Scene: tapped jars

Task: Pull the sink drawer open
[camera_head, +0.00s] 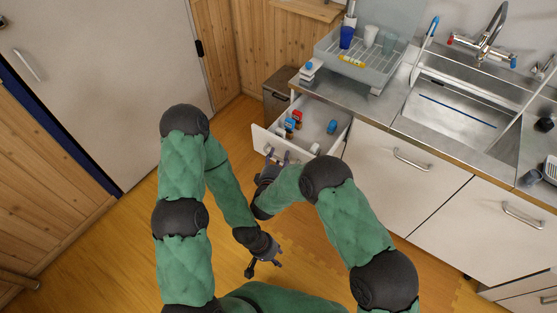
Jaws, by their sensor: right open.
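A white drawer (261,140) under the left end of the steel counter stands pulled out, with its inside visible. Several small red, blue and white items (293,121) lie in it. My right gripper (273,157) is open at the outer face of the drawer front, near its handle. The gripper partly hides the handle, and I cannot tell whether the fingers touch it. My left gripper (264,267) is low over the wooden floor, away from the drawer, and its fingers look spread and empty.
The steel sink (455,105) is at the right of the counter. A grey dish rack (375,68) with cups stands above the drawer. Closed white fronts (400,165) with bar handles are right of the drawer. A dark bin (278,92) stands behind it. The floor in front is clear.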

